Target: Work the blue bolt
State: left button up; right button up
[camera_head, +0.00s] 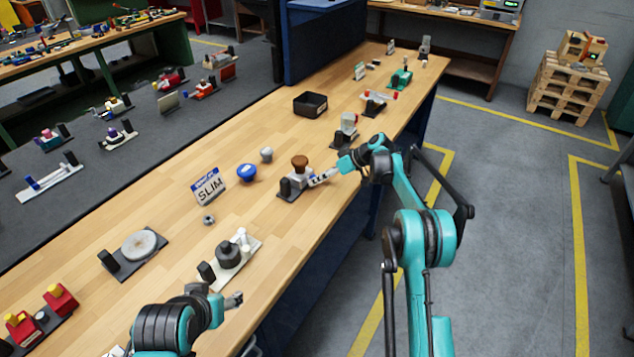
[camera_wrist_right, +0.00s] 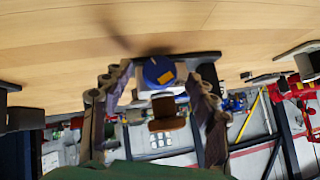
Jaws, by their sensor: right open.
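The blue bolt (camera_wrist_right: 160,72), a round blue face with an orange mark, sits on the pale body of a small valve fixture in the right wrist view. A brown knob (camera_wrist_right: 167,124) is on the same fixture, which also stands on the bench in the head view (camera_head: 299,162). The bolt itself is hidden there. My right gripper (camera_head: 320,178) is open, at the fixture's right side. In the wrist view its fingers are on either side of the bolt; contact cannot be told. My left gripper (camera_head: 232,299) is low in the head view, its jaws unclear.
A blue dome (camera_head: 247,172), a "SLIM" sign (camera_head: 208,187) and a grey ball (camera_head: 266,154) stand left of the fixture. A black-knobbed fixture (camera_head: 229,251) is close to my left gripper. A black box (camera_head: 310,104) is farther back. Bare wood lies between them.

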jog(key=shift+x, duration=0.95)
jog(key=c, duration=1.2)
jog(key=shift+o, duration=0.2)
jog(key=shift+s+a+r+n+t+h, duration=0.1)
jog(key=shift+s+n+t+h, duration=0.1)
jog(key=shift+n+t+h, duration=0.6)
jog(key=shift+s+a+n+t+h+b, duration=0.15)
jog(key=shift+n+t+h, duration=0.25)
jog(key=shift+t, duration=0.3)
jog(key=shift+d+n+t+h+b, duration=0.1)
jog(key=shift+n+t+h+b, duration=0.1)
jog(key=shift+t+h, duration=0.4)
